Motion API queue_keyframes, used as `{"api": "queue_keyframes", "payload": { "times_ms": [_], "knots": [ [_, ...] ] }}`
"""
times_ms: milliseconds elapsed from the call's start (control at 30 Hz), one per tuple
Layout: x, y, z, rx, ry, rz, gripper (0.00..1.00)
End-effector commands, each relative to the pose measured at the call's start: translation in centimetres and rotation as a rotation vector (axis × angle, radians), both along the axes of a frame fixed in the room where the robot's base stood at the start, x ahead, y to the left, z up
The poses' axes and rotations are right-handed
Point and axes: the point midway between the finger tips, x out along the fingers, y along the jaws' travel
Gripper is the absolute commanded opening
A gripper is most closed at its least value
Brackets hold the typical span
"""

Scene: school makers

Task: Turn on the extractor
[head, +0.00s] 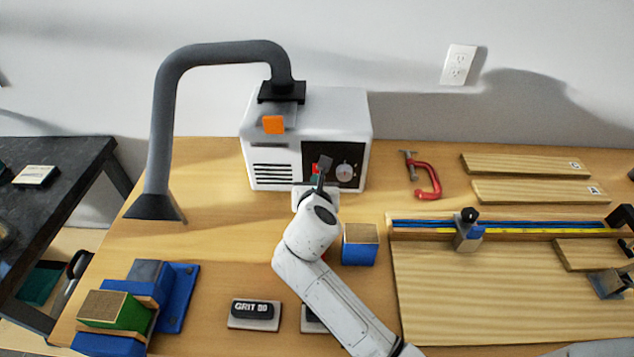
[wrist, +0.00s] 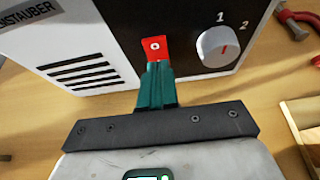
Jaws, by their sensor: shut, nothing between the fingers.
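The extractor (head: 325,115) is a white box with a vent grille and a black panel, standing at the back of the wooden bench. Its red switch (wrist: 154,48) with a white mark is on the panel. A white dial (wrist: 217,47) marked 1 and 2 is to the right of the switch; it also shows in the head view (head: 345,172). My gripper (wrist: 155,66) is shut and empty, its teal fingertips right at the lower edge of the red switch. I cannot tell whether they touch it. In the head view my gripper (head: 320,172) partly hides the switch.
A grey hose (head: 165,120) arches from the extractor top to a black nozzle (head: 154,207) at left. An orange tab (head: 273,124) is on the box. A red clamp (head: 428,178) lies to the right. A blue block (head: 360,246) stands beside my arm.

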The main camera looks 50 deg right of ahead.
Motion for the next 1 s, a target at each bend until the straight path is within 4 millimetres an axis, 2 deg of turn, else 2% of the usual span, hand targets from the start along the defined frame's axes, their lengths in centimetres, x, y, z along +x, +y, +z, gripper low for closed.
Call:
{"api": "queue_keyframes", "payload": {
  "times_ms": [100, 367, 1000],
  "knots": [
    [0.1, -0.3, -0.5, -0.026, -0.018, -0.001, 0.00],
    [0.2, -0.3, 0.0, -0.031, -0.026, -0.002, 0.00],
    [0.2, -0.5, 2.0, -0.034, -0.034, -0.005, 0.00]
  ]
}}
